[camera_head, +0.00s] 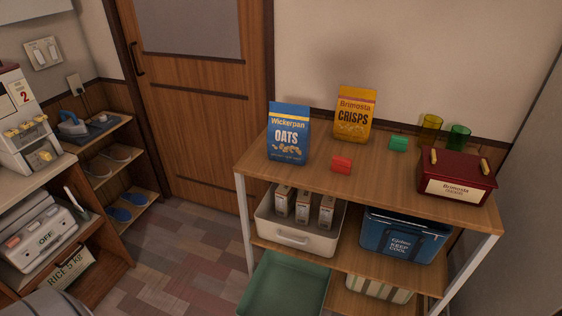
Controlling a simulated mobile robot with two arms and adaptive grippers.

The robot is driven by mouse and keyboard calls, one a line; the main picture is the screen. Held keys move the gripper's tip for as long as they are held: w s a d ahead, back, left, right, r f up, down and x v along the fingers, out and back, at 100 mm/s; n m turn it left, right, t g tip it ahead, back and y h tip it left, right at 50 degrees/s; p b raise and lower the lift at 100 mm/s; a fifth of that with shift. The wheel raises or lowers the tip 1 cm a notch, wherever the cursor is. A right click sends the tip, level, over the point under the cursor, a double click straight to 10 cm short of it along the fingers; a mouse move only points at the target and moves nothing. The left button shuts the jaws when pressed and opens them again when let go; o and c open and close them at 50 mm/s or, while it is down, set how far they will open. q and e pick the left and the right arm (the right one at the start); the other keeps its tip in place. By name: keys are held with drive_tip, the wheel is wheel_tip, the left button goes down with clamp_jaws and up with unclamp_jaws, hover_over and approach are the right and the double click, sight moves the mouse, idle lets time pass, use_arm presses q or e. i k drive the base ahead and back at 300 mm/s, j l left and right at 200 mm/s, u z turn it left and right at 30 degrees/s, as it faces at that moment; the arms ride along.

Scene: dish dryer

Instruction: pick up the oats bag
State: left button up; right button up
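The oats bag (288,134) is blue with a yellow "Wickerpan" label and white "OATS" lettering. It stands upright at the left end of the wooden shelf unit's top (390,182). Its front faces me and nothing covers it. Neither of my grippers is in the camera_head view.
A yellow crisps bag (355,113) stands behind right of the oats bag. A red block (341,164), a green block (398,144), two glasses (459,137) and a dark red box (457,175) share the top. A green bin (283,288) sits low in front.

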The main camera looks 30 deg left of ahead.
sight(289, 132)
drive_tip(key=k+j+u, duration=0.15)
drive_tip(key=u, duration=0.25)
drive_tip(key=k+j+u, duration=0.1)
drive_tip(key=u, duration=0.3)
